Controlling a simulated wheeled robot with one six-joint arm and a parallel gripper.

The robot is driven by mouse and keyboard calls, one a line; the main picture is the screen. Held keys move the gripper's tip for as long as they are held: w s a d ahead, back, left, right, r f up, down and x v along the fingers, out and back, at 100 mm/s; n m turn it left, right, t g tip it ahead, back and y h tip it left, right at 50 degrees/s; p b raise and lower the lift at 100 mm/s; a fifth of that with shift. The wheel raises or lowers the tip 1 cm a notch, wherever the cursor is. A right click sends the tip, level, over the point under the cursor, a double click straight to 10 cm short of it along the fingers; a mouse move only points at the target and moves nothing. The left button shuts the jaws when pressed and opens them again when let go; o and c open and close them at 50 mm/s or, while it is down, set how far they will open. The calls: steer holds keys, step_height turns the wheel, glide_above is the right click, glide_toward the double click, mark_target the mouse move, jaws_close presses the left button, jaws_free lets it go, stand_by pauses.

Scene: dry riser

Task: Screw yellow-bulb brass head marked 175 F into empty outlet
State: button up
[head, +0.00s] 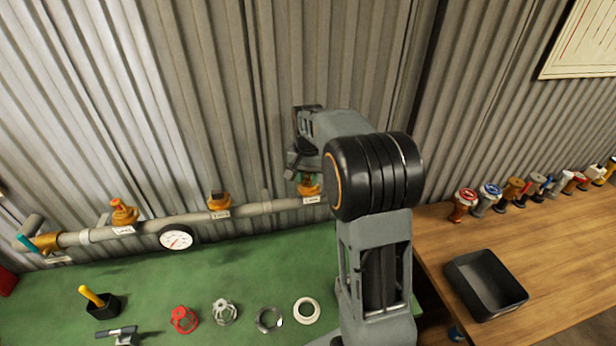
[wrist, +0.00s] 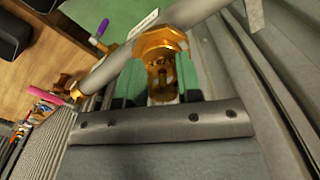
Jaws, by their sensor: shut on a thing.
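My gripper (wrist: 157,98) is shut on a brass head (wrist: 160,82), which sits between its fingers in the wrist view. The head lines up with a hexagonal brass outlet (wrist: 160,42) on the grey pipe; I cannot tell whether its thread is engaged. In the head view this right outlet (head: 309,189) is under my wrist, which hides most of the gripper and the head. The bulb colour and the 175 F mark cannot be made out. Two more brass outlets, left (head: 124,213) and middle (head: 219,202), stand along the pipe (head: 255,208), each with a small label.
A gauge (head: 176,238) hangs below the pipe. The green bench holds a red ring (head: 183,319), other rings and a black cup (head: 103,306). A black tray (head: 485,284) and a row of coloured heads (head: 464,204) stand on the wooden bench. Corrugated wall lies close behind.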

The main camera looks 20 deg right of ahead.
steer(key=m, duration=0.5)
steer(key=shift+w+a+m, duration=0.25)
steer(key=shift+w+m, duration=0.05)
steer(key=shift+m, duration=0.1)
steer(key=o, duration=1)
